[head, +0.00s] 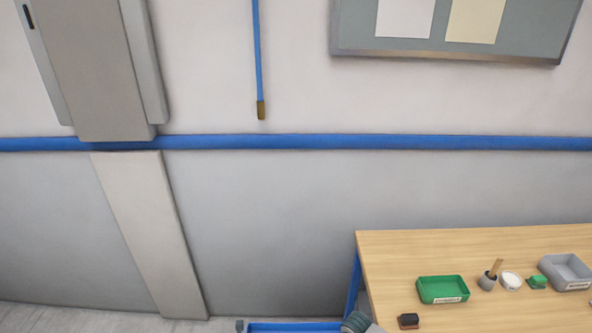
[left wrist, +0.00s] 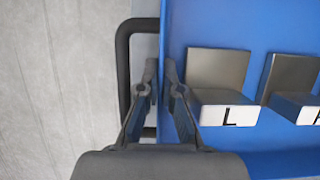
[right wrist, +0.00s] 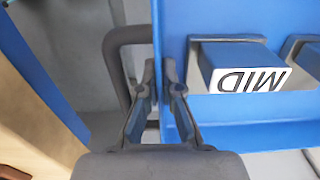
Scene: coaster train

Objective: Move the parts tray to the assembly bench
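The blue parts tray (head: 295,327) shows only as a strip at the bottom edge of the head view. In the left wrist view, my left gripper (left wrist: 162,75) is closed down on the tray's side wall (left wrist: 205,25), beside a dark loop handle. A grey holder marked "L" (left wrist: 228,115) sits in the tray. In the right wrist view, my right gripper (right wrist: 160,75) is likewise closed on the tray's opposite wall (right wrist: 215,15), beside a dark handle. A blue block marked "MID" (right wrist: 240,70) sits there. The wooden bench (head: 450,245) stands at the right.
On the bench are a green tray (head: 442,289), a cup (head: 488,282), a white bowl (head: 511,281), a grey bin (head: 567,271) and a small dark-and-orange item (head: 408,320). The bench's far left corner is bare. Its edge (right wrist: 45,80) passes close to my right gripper's side.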

